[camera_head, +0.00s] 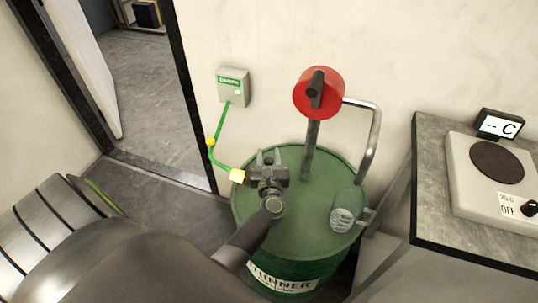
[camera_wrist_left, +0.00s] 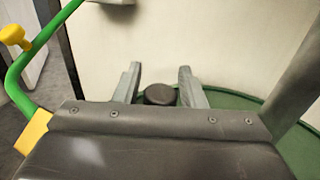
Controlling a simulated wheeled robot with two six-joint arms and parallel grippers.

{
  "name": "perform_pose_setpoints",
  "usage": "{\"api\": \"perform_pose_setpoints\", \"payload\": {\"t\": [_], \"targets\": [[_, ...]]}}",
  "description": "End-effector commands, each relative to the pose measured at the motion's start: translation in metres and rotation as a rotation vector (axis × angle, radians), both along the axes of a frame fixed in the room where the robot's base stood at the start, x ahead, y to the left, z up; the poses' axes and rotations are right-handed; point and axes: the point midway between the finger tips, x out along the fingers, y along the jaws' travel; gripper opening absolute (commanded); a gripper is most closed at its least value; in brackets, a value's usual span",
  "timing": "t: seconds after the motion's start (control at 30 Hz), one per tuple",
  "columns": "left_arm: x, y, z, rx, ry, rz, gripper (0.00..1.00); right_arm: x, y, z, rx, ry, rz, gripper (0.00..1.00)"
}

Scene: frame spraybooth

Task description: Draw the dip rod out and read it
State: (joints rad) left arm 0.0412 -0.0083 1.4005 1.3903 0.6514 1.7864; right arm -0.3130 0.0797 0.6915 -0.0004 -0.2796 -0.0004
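The green drum (camera_head: 292,240) labelled "…HINNER" stands against the wall. A dark round knob (camera_wrist_left: 160,95), which looks like the top of the dip rod, shows between my left fingers in the left wrist view. The rod's length is not visible. My left gripper (camera_head: 268,157) is over the drum's back left part; it also shows in the left wrist view (camera_wrist_left: 161,85). Its two fingers are apart, one on each side of the knob, with narrow gaps; I see no clear contact. My right gripper is not in view.
A pump with a red crank disc (camera_head: 320,95) and a bent pipe (camera_head: 372,140) rises from the drum. A green cable with a yellow clamp (camera_head: 239,176) runs from a wall box (camera_head: 233,87) to the drum's left edge. A bench (camera_head: 430,200) with a hotplate (camera_head: 490,180) stands right.

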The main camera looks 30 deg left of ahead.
Motion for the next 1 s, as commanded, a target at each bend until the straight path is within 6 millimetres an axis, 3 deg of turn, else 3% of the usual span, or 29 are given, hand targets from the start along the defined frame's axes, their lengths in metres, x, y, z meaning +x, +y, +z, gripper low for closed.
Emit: {"api": "perform_pose_setpoints", "payload": {"t": [0.03, 0.27, 0.5, 0.67, 0.77, 1.0], "targets": [[0.0, 0.0, 0.0, 0.0, 0.0, 0.0, 0.3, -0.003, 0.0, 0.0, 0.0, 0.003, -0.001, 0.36], [0.0, 0.0, 0.0, 0.0, 0.0, 0.0, 0.0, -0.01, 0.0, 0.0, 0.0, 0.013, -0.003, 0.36], [0.0, 0.0, 0.002, 0.0, 0.0, 0.0, 0.0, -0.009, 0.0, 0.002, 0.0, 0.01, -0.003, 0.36], [0.0, 0.0, 0.015, -0.001, -0.002, 0.0, 0.0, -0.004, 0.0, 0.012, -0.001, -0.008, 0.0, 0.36], [0.0, 0.0, 0.031, -0.001, -0.002, 0.0, 0.0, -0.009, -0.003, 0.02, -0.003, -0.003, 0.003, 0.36], [0.0, 0.0, 0.086, 0.0, -0.003, 0.0, 0.0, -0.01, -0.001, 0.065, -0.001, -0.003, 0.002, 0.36]]}}
